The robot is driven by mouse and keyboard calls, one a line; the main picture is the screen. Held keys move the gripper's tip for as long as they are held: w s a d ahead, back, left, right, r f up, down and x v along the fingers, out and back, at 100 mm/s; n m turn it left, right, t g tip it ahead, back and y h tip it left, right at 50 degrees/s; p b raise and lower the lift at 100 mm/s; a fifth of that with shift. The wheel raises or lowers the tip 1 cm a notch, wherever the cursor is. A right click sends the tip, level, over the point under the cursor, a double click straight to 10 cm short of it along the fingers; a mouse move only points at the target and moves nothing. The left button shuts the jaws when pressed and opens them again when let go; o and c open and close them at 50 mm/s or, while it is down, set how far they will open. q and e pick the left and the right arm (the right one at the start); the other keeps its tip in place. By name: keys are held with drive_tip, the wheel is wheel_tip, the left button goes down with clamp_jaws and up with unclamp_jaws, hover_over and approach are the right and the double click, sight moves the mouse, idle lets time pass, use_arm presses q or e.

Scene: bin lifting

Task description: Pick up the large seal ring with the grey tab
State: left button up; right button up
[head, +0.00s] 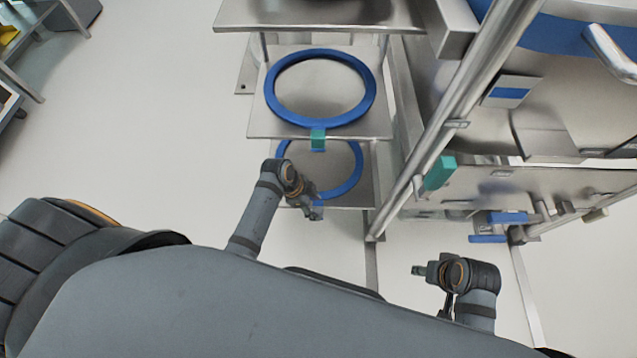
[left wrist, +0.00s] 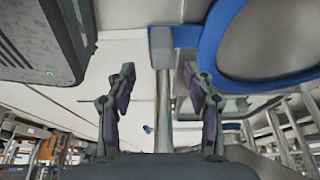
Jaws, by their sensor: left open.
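Two large blue seal rings lie on a metal rack in the head view. The upper ring (head: 320,122) has a green tab (head: 318,138) at its near edge. The lower ring (head: 357,172) is partly covered by the shelf above and by my left arm; its tab is not clear there. In the left wrist view, a blue ring (left wrist: 208,45) shows at upper right with a grey tab (left wrist: 162,42) at its left edge. My left gripper (head: 315,208) is open, its fingers (left wrist: 159,85) apart on either side of a grey upright bar. My right gripper (head: 418,270) is away from the rings; its jaw state is unclear.
The rack's upper shelf (head: 318,14) overhangs the rings. A metal frame post (head: 455,125) and a cabinet-like machine with a green block (head: 440,172) stand to the right. Pale floor (head: 150,120) is open at left.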

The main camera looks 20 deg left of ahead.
sight(317, 210)
use_arm(q)
drive_tip(key=x, duration=0.1)
drive_tip(key=b+x, duration=0.1)
drive_tip(key=x, duration=0.1)
drive_tip(key=shift+a+f, duration=0.25)
drive_tip(key=shift+f, duration=0.15)
drive_tip(key=shift+w+d+f+b, duration=0.1)
drive_tip(key=shift+d+f+b, duration=0.05)
drive_tip(key=shift+f+b, duration=0.15)
drive_tip(key=shift+r, duration=0.1)
use_arm(e)
drive_tip(key=f, duration=0.2)
drive_tip(key=a+f+t, duration=0.1)
drive_tip(key=shift+w+y, duration=0.3)
drive_tip(key=shift+w, duration=0.05)
use_arm(q)
drive_tip(key=shift+c, duration=0.3)
clamp_jaws()
